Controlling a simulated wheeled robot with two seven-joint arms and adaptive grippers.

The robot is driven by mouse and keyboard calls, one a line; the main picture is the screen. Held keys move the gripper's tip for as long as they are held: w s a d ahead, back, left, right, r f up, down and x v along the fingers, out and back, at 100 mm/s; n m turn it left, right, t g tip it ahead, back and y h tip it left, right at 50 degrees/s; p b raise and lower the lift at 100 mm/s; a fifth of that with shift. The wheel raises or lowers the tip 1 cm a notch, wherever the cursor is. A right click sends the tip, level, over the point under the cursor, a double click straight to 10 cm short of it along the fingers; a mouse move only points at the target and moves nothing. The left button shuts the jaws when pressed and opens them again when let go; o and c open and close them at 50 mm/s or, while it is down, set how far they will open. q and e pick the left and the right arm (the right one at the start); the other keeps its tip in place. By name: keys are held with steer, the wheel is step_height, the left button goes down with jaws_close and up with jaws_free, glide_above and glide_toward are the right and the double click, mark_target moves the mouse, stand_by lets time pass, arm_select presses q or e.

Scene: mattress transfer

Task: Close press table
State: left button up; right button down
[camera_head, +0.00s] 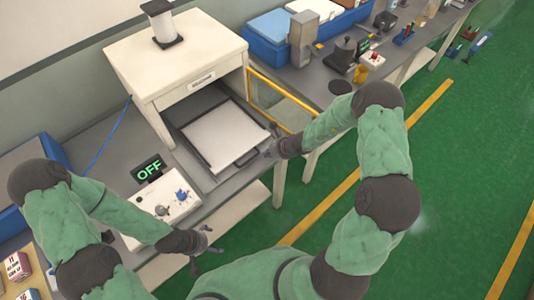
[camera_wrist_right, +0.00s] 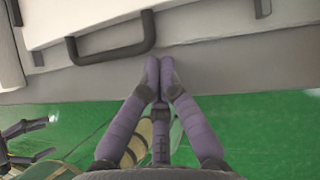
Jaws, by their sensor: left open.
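The press table (camera_head: 224,133), a flat tray with a white top and dark frame, sticks out in front of the white press housing (camera_head: 180,65). Its dark handle (camera_head: 248,158) is on the front edge; the handle also shows in the right wrist view (camera_wrist_right: 112,52). My right gripper (camera_head: 270,149) is by the handle's right end. In the right wrist view its fingertips (camera_wrist_right: 160,72) meet, with nothing seen between them, just below the handle's right corner; contact with the handle cannot be told. My left gripper (camera_head: 210,241) is open and empty in front of the control box.
A white control box (camera_head: 162,209) with knobs and a green "OFF" display (camera_head: 149,170) stands left of the press table. A yellow-framed guard (camera_head: 285,101) is right of the press. Blue bins (camera_head: 268,50) and tools stand farther right. Green floor lies in front.

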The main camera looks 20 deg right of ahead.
steer(key=shift+w+a, duration=0.15)
steer(key=shift+w, duration=0.05)
stand_by(0.3)
